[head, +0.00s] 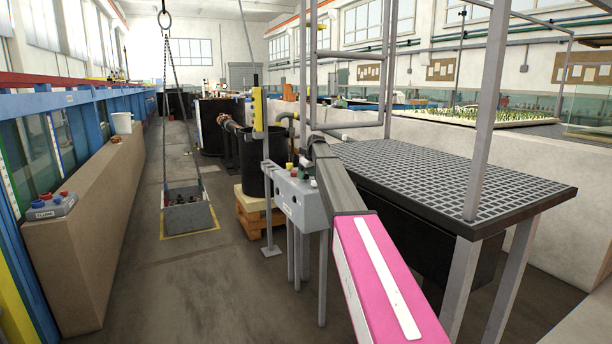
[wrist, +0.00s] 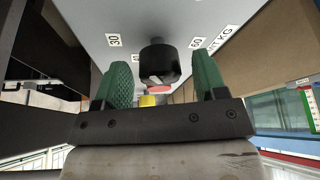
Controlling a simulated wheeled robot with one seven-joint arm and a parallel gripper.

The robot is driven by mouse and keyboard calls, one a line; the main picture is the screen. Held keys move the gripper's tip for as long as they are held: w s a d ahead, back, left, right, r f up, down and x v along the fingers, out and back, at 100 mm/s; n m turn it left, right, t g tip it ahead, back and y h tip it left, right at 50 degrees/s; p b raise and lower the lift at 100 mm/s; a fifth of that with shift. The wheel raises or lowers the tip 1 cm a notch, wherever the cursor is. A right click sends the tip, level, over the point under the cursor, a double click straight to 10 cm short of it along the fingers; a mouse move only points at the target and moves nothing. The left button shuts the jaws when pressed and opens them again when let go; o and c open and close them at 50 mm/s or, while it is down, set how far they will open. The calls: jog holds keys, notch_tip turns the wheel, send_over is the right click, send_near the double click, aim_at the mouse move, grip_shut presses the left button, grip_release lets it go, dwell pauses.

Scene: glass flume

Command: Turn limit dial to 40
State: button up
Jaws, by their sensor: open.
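The limit dial is a black round knob (wrist: 158,60) on the grey face of a control box in the wrist view. A label 30 (wrist: 114,40) is left of it and a label 60 (wrist: 196,43) is right of it. No 40 label or pointer mark can be made out. My gripper (wrist: 163,78) is open, with one green finger on each side of the knob, apart from it as far as I can see. In the head view the grey control box (head: 297,203) stands on posts; my arm covers part of it, and the dial is not visible there.
A pink-red part (wrist: 159,88) and a yellow part (wrist: 147,100) show beyond the knob. A grated platform (head: 450,175) with upright posts is right of my arm. A black barrel (head: 252,165) stands behind the box. The floor aisle to the left is open around a hanging crate (head: 188,217).

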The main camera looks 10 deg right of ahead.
jog(key=c, duration=0.9)
jog(key=shift+m, duration=0.3)
jog(key=m+h, duration=0.1)
jog(key=m, duration=0.1)
jog(key=m+t+h, duration=0.1)
jog(key=m, duration=0.2)
jog(key=shift+a, duration=0.1)
jog(key=m+h, duration=0.2)
jog(key=m, duration=0.4)
jog(key=shift+g, duration=0.3)
jog(key=o, duration=0.9)
jog(key=shift+s+r, duration=0.1)
jog(key=shift+r, duration=0.05)
